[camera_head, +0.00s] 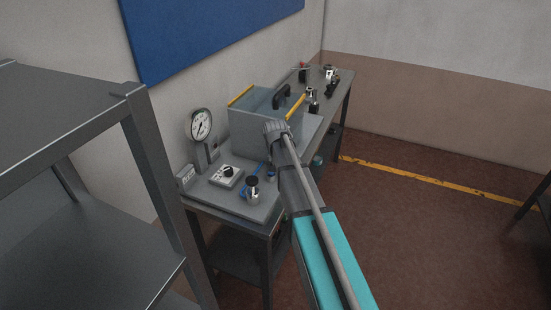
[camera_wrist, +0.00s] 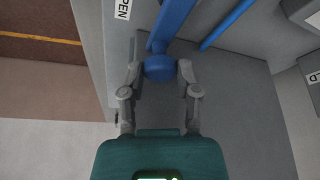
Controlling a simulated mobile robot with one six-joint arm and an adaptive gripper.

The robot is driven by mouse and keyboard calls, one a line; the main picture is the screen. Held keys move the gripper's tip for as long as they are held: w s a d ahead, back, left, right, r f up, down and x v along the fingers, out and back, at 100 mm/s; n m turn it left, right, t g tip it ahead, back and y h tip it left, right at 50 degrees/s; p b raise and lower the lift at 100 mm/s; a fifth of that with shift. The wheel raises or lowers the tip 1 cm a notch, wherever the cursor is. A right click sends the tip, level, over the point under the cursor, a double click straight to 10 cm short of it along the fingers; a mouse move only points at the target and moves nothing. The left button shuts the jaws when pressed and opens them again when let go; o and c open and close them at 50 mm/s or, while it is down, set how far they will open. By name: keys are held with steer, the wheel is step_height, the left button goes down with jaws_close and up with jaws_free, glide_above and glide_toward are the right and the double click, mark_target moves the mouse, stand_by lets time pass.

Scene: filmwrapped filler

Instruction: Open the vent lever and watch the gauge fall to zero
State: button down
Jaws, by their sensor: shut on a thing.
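The vent lever is a blue bar (camera_wrist: 174,22) with a round blue knob at its end, in the wrist view. My gripper (camera_wrist: 160,71) is shut on this knob, one finger on each side. A partly cut-off label (camera_wrist: 122,9) reading "PEN" is beside the lever. In the head view my arm hides the gripper and most of the lever.
A grey chamber (camera_head: 256,130) with yellow edges and a black handle stands behind on the bench (camera_head: 232,204). A white box with a black knob (camera_head: 227,175) and a black-topped metal part (camera_head: 253,190) sit in front. A second blue bar (camera_wrist: 228,25) lies near the lever. Dark shelving (camera_head: 150,150) stands left.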

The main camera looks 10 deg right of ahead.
steer(key=c, duration=0.6)
jaws_free()
steer(key=shift+c, duration=0.2)
steer(key=shift+n, duration=0.3)
steer(key=shift+w+a+n+y, duration=0.2)
steer(key=shift+a+n+y, duration=0.25)
steer(key=shift+n, duration=0.6)
steer(key=shift+w+a+n+y, duration=0.25)
steer(key=shift+n+y, duration=0.3)
steer(key=shift+n, duration=0.5)
steer(key=a+p+v, duration=0.1)
steer(key=p+v, duration=1.2)
steer(key=v, duration=0.1)
steer(key=s+f+m+g+b, duration=0.1)
steer(key=s+f+g+b, duration=0.1)
steer(key=s, duration=1)
steer(key=s+a+f+g+b, duration=0.1)
steer(key=s+f+b, duration=0.3)
steer(key=s, duration=0.9)
steer(key=shift+s+a+f+m+g+h, duration=0.25)
steer(key=shift+f+m+g+h, duration=0.15)
steer(key=shift+f+g, duration=0.35)
